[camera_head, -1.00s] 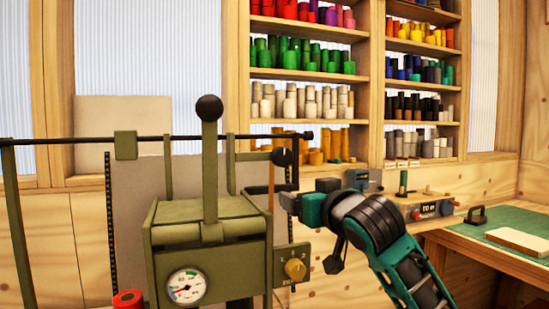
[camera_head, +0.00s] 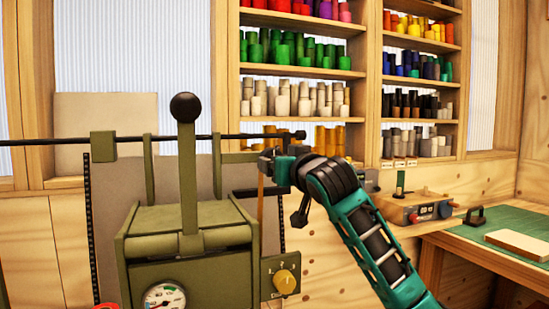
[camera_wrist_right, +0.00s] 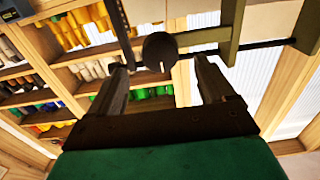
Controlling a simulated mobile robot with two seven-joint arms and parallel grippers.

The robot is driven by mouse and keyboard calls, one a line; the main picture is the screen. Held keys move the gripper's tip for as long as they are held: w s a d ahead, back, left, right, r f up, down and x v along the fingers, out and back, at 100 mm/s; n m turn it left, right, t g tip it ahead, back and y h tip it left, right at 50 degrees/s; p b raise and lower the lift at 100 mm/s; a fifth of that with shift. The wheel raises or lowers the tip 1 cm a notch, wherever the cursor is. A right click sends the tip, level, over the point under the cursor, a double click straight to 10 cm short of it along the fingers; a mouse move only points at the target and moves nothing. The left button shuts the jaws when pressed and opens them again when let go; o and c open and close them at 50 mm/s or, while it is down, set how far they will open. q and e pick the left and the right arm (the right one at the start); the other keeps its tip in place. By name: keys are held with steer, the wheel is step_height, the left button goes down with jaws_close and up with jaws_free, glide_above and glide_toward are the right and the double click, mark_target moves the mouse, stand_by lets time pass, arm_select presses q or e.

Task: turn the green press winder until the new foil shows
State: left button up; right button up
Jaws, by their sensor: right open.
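The olive-green press (camera_head: 188,218) stands in front of me, with an upright lever topped by a black ball and a dial on its front. A dark rod runs across above it. The winder's dark round knob (camera_wrist_right: 160,48) shows in the right wrist view, between and just beyond my open fingertips. I cannot tell whether they touch it. My right gripper (camera_head: 268,166) is at the rod's right end in the head view, hiding the knob there. A narrow orange-brown strip (camera_head: 261,200) hangs below it; I cannot tell if it is foil. My left gripper is not in view.
A yellow selector knob (camera_head: 286,281) sits on the press's right side. Shelves (camera_head: 300,72) of coloured rolls stand behind. At right is a bench with a green mat (camera_head: 522,232), a pale block and a small device (camera_head: 415,207). A red item shows at the bottom left.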

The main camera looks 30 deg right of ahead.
steer(key=shift+p+x, duration=0.4)
steer(key=shift+x, duration=2.25)
steer(key=c, duration=1.1)
